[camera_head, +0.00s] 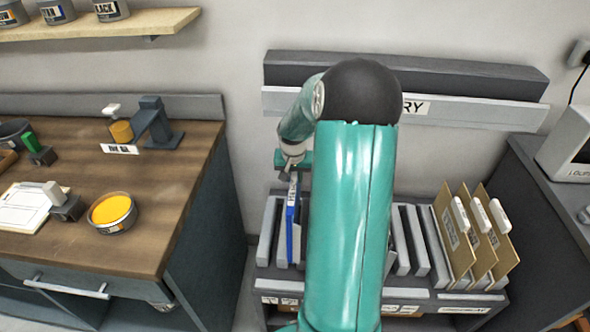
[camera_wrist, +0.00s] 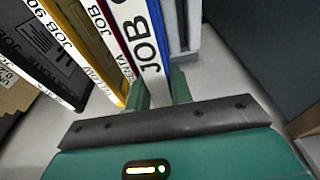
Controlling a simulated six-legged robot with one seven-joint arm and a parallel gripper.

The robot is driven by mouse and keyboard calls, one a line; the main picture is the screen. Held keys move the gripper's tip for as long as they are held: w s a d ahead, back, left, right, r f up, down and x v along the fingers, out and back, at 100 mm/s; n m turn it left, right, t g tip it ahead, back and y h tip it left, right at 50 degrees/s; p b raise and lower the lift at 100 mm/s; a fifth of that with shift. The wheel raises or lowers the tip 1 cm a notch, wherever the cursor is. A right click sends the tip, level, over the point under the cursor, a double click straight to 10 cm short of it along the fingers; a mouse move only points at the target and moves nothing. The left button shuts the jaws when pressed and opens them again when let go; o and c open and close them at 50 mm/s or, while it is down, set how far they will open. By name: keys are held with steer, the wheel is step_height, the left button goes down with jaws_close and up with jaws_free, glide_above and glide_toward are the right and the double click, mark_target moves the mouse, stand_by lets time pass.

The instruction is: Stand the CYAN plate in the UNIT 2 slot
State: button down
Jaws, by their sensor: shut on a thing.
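The blue plate (camera_head: 292,228), which looks like the cyan one, stands upright in the grey rack. My gripper (camera_head: 292,165) is above it, shut on its upper end. In the wrist view my gripper's green fingers (camera_wrist: 162,92) are on either side of its white spine (camera_wrist: 150,50), marked "JOB"; the plate's name is not readable there. To its left are a magenta plate (camera_wrist: 112,35) and a yellow plate (camera_wrist: 72,30), with white labelled spines. No UNIT 2 marking is readable. My arm hides the middle of the rack.
Grey dividers (camera_head: 417,240) and brown folders (camera_head: 457,238) stand right of my arm. A wooden bench (camera_head: 165,215) with an ink tin (camera_head: 112,212) is at the left. A dark wall rail (camera_head: 450,78) runs behind my arm. A printer-like box (camera_head: 570,155) sits at the right.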

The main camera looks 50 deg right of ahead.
mark_target(294, 178)
step_height(294, 178, down, 10)
steer(key=shift+f, duration=0.2)
stand_by(0.7)
steer(key=shift+d+f, duration=0.1)
steer(key=shift+f, duration=0.25)
stand_by(0.5)
steer(key=c, duration=1.2)
jaws_free()
steer(key=shift+o, duration=0.2)
steer(key=r, duration=0.4)
steer(key=s+a+r, duration=0.1)
steer(key=r, duration=0.4)
steer(key=a+r, duration=0.1)
steer(key=r, duration=0.3)
steer(key=shift+s+a+r, duration=0.1)
steer(key=shift+s+r, duration=0.15)
steer(key=shift+s, duration=0.1)
steer(key=shift+r, duration=0.1)
steer(key=shift+r, duration=2.4)
